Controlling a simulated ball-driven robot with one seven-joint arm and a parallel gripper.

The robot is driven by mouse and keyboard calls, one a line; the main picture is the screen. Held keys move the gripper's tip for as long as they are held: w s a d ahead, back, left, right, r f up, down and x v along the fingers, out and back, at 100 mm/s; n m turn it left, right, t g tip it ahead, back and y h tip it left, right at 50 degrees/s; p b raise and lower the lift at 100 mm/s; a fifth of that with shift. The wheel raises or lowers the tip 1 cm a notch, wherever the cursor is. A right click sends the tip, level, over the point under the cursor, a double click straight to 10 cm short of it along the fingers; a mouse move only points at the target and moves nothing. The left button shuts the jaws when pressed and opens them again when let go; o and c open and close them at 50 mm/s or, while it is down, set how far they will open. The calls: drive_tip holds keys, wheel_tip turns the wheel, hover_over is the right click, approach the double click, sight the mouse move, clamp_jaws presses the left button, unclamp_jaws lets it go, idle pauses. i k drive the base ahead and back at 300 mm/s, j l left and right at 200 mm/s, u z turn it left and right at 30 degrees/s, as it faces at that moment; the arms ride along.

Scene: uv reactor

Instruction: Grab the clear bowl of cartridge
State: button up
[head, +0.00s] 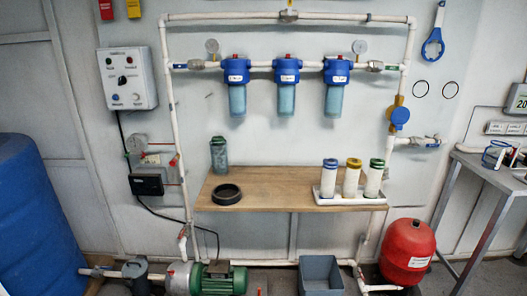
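A clear, grey-green tinted bowl (219,155) stands upright at the back left of the wooden shelf (275,200). Three filter housings with blue caps hang on the pipe above the shelf: a left one (237,95), a middle one (286,95) and a right one (335,95), each with a translucent bluish bowl under its cap. Three white cartridges with coloured tops stand in a white tray (350,199) at the shelf's right: blue (328,180), yellow (351,180) and green (374,180). My gripper is not in view.
A black ring (227,194) lies on the shelf in front of the clear bowl. The shelf's middle is bare. A green pump (215,280), grey bin (320,277) and red tank (407,253) stand on the floor below. A blue barrel (35,215) is at left, a metal table (490,175) at right.

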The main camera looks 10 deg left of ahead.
sight(218, 153)
drive_tip(key=i+u, duration=0.15)
drive_tip(key=i, duration=0.35)
drive_tip(key=i+l+u, duration=0.2)
drive_tip(key=i, duration=0.3)
drive_tip(key=i+l+u, duration=0.15)
drive_tip(key=i, duration=0.35)
